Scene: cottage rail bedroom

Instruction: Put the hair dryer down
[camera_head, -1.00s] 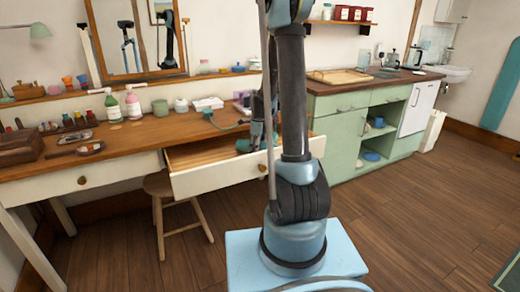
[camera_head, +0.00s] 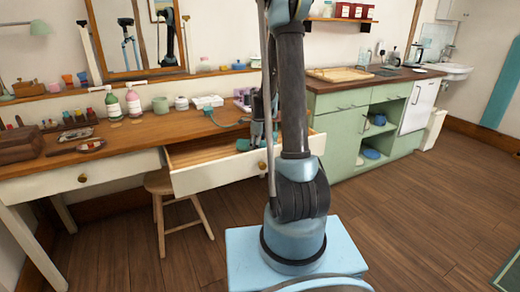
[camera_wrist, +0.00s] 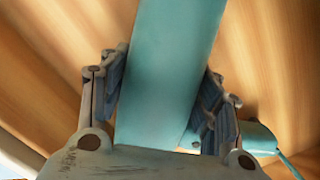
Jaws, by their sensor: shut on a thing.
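The teal hair dryer (camera_wrist: 172,75) is between the two fingers of my gripper (camera_wrist: 165,100) in the wrist view. My gripper is shut on it. Another teal part with a cord (camera_wrist: 258,138) shows at the lower right of that view. In the head view a bit of the hair dryer (camera_head: 243,144) shows at the open drawer (camera_head: 215,178), and my arm hides most of the gripper. Pale wood fills the background of the wrist view. I cannot tell whether the dryer touches the drawer's floor.
The wooden dressing table (camera_head: 140,132) holds bottles, a brown box (camera_head: 20,145) and a white box (camera_head: 207,101). A stool (camera_head: 160,183) stands below the drawer. A green cabinet (camera_head: 345,135) is to the right. The floor at the right is clear.

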